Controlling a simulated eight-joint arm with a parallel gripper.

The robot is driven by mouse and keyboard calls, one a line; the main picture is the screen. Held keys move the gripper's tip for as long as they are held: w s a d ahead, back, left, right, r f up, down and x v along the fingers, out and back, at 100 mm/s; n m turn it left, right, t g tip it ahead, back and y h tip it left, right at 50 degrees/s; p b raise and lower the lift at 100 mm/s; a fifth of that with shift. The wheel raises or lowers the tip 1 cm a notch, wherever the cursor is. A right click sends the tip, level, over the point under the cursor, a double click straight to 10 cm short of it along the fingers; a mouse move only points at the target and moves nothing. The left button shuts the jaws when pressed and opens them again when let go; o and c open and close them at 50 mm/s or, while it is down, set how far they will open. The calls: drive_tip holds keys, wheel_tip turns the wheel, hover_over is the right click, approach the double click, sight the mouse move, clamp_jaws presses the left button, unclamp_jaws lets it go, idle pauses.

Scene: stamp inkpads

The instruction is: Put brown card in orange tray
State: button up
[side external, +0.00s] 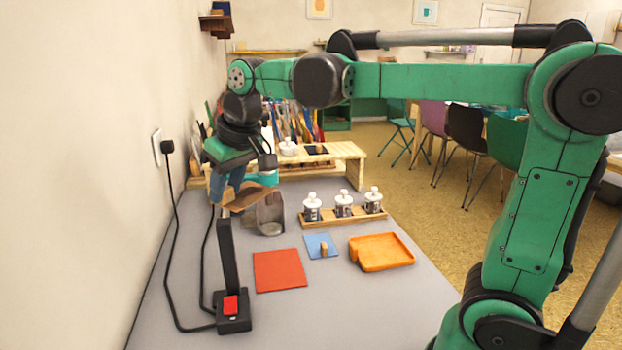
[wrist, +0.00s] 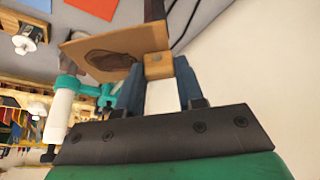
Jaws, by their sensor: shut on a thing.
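The brown card (wrist: 105,50) is a thin tilted board with a dark oval mark and a small wooden block (wrist: 158,65) at one edge. My gripper (wrist: 158,82) is shut on that block, its blue fingers on either side. In the side external view the brown card (side external: 247,199) is in the air above the left of the table, near the black post and glass jar, partly hidden by my gripper (side external: 228,184). The orange tray (side external: 382,254) lies empty on the table's right side, well apart from the card.
A black post (side external: 229,265) with a red switch and cables stands close to the card. A clear jar (side external: 270,216) is behind it. A red card (side external: 279,270) and a blue card (side external: 321,246) with a block lie left of the tray. Bottles stand in a rack (side external: 343,217).

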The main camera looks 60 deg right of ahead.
drive_tip(key=s+d+m+g+h, duration=0.1)
drive_tip(key=d+m+g+h, duration=0.25)
drive_tip(key=d+m, duration=0.9)
drive_tip(key=m+g+y, duration=0.4)
drive_tip(key=m+y, duration=0.3)
drive_tip(key=m, duration=2.5)
hover_over(397, 255)
drive_tip(key=w+d, duration=0.2)
drive_tip(key=f, duration=1.7)
drive_tip(key=shift+s+a+f, duration=0.2)
drive_tip(key=shift+f, duration=0.15)
drive_tip(key=shift+f, duration=0.35)
drive_tip(key=shift+f, duration=0.1)
